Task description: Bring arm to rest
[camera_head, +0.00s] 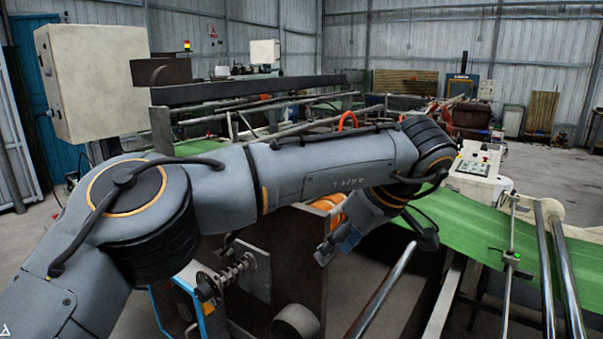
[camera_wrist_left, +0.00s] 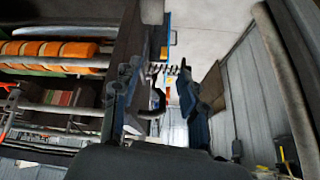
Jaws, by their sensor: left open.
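My left arm reaches in from the left of the head view, bends at its elbow on the right and folds back down. Its gripper (camera_head: 338,243) hangs near the middle of the picture, in front of the machine's dark side plate. In the left wrist view the two dark fingers of the gripper (camera_wrist_left: 160,90) stand apart with nothing between them. The gripper is empty and seems apart from the machine, though the exact gap is hard to tell. My right gripper is not in view.
Orange rolls (camera_head: 328,203) sit behind the gripper and also show in the left wrist view (camera_wrist_left: 50,50). A green sheet (camera_head: 458,228) runs over the machine at right, beside metal rollers (camera_head: 556,265). A control panel (camera_head: 474,172) stands near my elbow. A cream cabinet (camera_head: 95,82) stands at left.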

